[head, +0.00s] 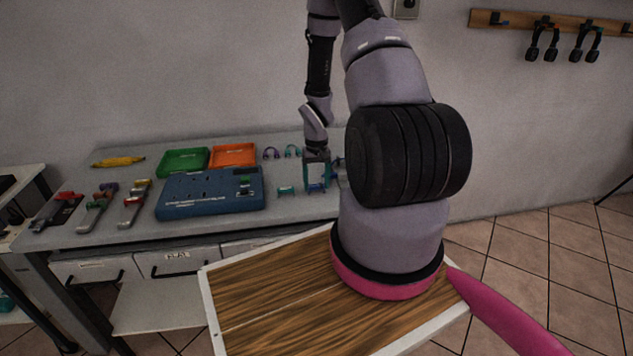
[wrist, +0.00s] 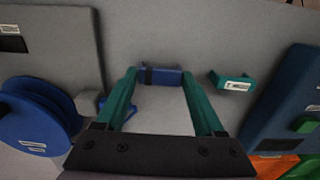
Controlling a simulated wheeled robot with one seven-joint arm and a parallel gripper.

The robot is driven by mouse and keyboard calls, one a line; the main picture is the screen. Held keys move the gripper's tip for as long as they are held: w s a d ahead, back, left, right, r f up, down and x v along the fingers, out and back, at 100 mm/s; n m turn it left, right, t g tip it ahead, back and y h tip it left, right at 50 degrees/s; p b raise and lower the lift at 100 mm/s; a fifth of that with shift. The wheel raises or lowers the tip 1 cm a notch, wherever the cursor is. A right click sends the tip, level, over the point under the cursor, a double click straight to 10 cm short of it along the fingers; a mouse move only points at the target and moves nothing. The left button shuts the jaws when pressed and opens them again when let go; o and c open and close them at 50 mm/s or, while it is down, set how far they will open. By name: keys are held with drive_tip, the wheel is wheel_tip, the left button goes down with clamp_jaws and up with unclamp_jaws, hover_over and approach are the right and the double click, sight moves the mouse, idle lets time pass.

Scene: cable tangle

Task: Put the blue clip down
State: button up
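The blue clip (wrist: 160,76) sits between the tips of my gripper's two green fingers in the wrist view, with a dark band near its left end. My gripper (head: 317,187) is low over the grey table (head: 225,226) at its right part in the head view. Its fingers appear to touch both ends of the clip, so it looks shut on it. I cannot tell whether the clip's underside touches the table.
A teal clip (wrist: 232,82) lies just right of the gripper, then a blue case (head: 210,193). A blue reel (wrist: 40,115) and grey panel (wrist: 60,40) are at the left of the wrist view. Green (head: 184,162) and orange (head: 233,155) trays stand behind the case.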

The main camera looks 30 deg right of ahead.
drive_tip(key=shift+o, duration=1.2)
wheel_tip(320, 180, up, 13)
wheel_tip(320, 180, up, 8)
drive_tip(key=t, duration=0.1)
hover_over(316, 185)
drive_tip(key=a, duration=0.2)
drive_tip(key=s+a+r+t, duration=0.1)
drive_tip(key=s+a+r, duration=0.1)
drive_tip(key=r, duration=0.4)
drive_tip(key=s+a+r+t, duration=0.1)
drive_tip(key=s+r, duration=0.1)
drive_tip(key=r, duration=0.4)
drive_tip(key=s+a+r+t+y, duration=0.1)
drive_tip(key=s+a+r+t, duration=0.1)
drive_tip(key=s+a+r, duration=0.2)
drive_tip(key=s+a+r+m+t+y, duration=0.1)
drive_tip(key=s+a+r, duration=0.3)
drive_tip(key=s+r, duration=0.7)
drive_tip(key=shift+s+a+t, duration=0.35)
drive_tip(key=shift+s+t, duration=0.05)
drive_tip(key=shift+t, duration=0.2)
drive_tip(key=shift+w+a+r, duration=0.1)
